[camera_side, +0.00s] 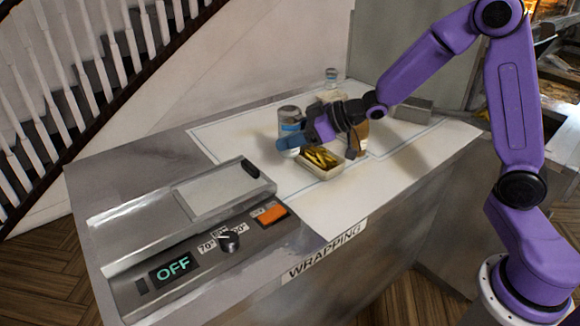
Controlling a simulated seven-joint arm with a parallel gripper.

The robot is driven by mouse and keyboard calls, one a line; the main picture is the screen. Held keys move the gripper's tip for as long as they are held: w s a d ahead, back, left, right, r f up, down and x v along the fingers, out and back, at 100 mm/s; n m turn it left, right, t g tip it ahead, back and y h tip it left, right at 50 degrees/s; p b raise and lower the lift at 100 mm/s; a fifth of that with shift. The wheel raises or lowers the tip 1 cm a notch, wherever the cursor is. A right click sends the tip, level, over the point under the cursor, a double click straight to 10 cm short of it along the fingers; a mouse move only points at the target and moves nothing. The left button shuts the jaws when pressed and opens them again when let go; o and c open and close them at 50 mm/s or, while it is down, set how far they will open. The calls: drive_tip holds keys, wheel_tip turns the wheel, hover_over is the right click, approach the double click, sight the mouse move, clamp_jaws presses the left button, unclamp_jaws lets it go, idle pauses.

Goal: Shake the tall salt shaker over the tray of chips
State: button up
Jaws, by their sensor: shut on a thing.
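A small clear bottle (331,76) and a pale jar (331,95) stand behind my gripper. A brown item (361,138) is right of the tray, and a metal box (412,110) is farther right. A wrapping machine (190,240) reading OFF fills the left. White worktop (290,205) in front is clear.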

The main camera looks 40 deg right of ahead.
drive_tip(key=shift+r, duration=0.9)
drive_tip(key=w+d+r+n+t+h, duration=0.1)
drive_tip(key=w+d+n, duration=0.35)
drive_tip(key=n, duration=1.25)
drive_tip(key=w+d+r+n+t+h, duration=0.1)
drive_tip(key=w+d+r+n, duration=0.3)
drive_tip(key=n, duration=1.3)
wheel_tip(320, 180, down, 7)
drive_tip(key=d, duration=0.1)
drive_tip(key=shift+s+d+f+m, duration=0.15)
drive_tip(key=shift+s+d+m, duration=0.05)
drive_tip(key=shift+s+m, duration=0.15)
